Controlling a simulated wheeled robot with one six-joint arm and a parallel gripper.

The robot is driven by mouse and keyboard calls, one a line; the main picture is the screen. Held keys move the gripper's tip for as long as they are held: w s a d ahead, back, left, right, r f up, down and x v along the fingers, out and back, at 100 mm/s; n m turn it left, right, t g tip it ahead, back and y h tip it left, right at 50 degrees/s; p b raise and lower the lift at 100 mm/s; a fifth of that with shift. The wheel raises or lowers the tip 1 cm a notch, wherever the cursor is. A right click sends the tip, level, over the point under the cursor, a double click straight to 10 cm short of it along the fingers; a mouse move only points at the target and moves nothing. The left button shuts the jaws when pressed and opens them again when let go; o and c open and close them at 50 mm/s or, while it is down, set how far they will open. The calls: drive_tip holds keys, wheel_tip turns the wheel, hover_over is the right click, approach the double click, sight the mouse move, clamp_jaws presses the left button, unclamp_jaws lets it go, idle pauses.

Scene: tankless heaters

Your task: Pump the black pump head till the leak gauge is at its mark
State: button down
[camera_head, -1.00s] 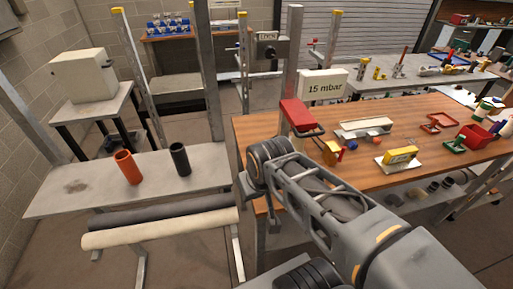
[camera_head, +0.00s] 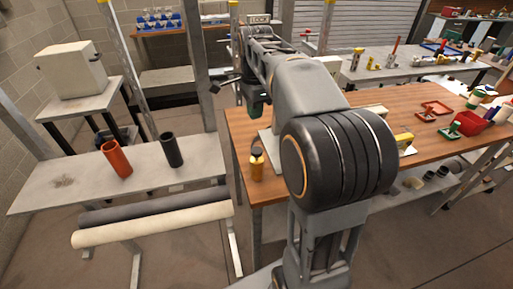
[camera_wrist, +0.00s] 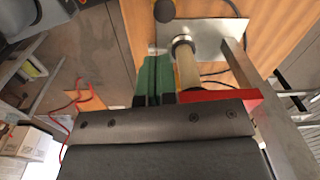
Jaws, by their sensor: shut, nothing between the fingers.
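My gripper (camera_wrist: 153,62) shows in the wrist view as two green fingers held together, with nothing between them. In the head view its dark green end (camera_head: 256,106) is over the near-left part of the wooden bench. Just right of the fingers in the wrist view, a tan cylinder with a silver collar (camera_wrist: 184,55) stands on a metal plate (camera_wrist: 215,36). A red part (camera_wrist: 222,99) lies partly behind the gripper body. Which part is the black pump head is unclear. No gauge face or mark is readable; my arm covers that area.
An amber bottle with a black top (camera_head: 256,165) stands near the bench's left edge. A red bin (camera_head: 476,140) and small trays are at the bench's right. An orange tube (camera_head: 116,158) and a black tube (camera_head: 171,150) stand on the grey shelf at left.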

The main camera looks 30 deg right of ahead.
sight(257, 150)
drive_tip(key=shift+w+d+r+m, duration=0.1)
drive_tip(key=shift+w+d+m, duration=0.4)
drive_tip(key=shift+m, duration=0.4)
wheel_tip(257, 150, down, 14)
drive_tip(key=shift+b, duration=0.35)
drive_tip(key=shift+f+b, duration=0.75)
drive_tip(key=shift+f, duration=0.7)
drive_tip(key=shift+s, duration=0.1)
drive_tip(key=shift+r, duration=0.15)
